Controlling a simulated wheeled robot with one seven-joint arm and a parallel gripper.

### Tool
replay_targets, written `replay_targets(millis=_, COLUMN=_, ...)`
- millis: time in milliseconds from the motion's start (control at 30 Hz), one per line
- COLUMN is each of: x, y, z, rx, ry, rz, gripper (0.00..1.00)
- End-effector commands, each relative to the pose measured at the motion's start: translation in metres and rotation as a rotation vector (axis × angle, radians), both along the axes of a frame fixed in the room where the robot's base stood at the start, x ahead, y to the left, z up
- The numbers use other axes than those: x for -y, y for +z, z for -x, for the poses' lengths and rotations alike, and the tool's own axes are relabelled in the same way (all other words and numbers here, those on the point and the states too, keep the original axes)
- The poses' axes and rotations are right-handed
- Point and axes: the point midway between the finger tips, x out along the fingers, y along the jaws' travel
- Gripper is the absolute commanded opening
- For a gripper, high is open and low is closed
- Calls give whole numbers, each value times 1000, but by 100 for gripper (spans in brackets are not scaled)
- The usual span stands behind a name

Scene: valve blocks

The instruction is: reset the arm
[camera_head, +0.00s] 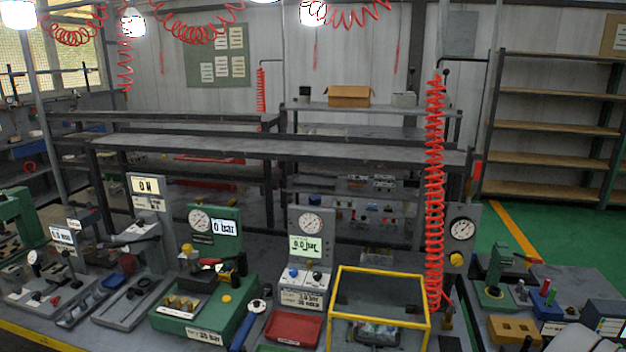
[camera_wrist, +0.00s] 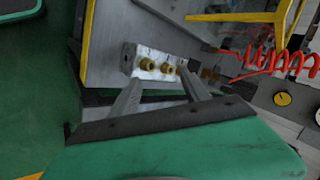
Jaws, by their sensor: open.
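My gripper (camera_wrist: 158,78) shows in the wrist view with its two grey fingers spread apart. A metal valve block (camera_wrist: 150,66) with brass fittings lies just past the fingertips, roughly between them in the picture. I cannot tell whether either finger touches it. In the head view I cannot make out my gripper clearly.
A yellow-framed clear box (camera_head: 378,272) stands at the front of the bench, beside a hanging red coiled hose (camera_head: 434,190). A green test stand (camera_head: 205,310), a grey gauge stand (camera_head: 308,245) and a green press (camera_head: 497,275) stand nearby. Green floor (camera_wrist: 35,90) is clear at left in the wrist view.

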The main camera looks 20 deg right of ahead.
Motion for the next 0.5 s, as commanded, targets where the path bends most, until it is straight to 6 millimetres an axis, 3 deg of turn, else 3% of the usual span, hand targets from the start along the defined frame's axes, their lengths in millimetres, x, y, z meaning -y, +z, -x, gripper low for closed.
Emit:
replay_targets(millis=133, x=-44, y=-24, z=52, rx=-218, ry=162, rz=-37, gripper=55)
replay_targets(millis=300, x=-115, y=-27, z=96, rx=-459, ry=413, rz=-93, gripper=55)
replay_targets(millis=400, x=-160, y=-15, z=107, rx=-589, ry=561, rz=-96, gripper=55)
replay_targets(millis=500, x=-193, y=-4, z=103, rx=-671, ry=653, rz=-51, gripper=55)
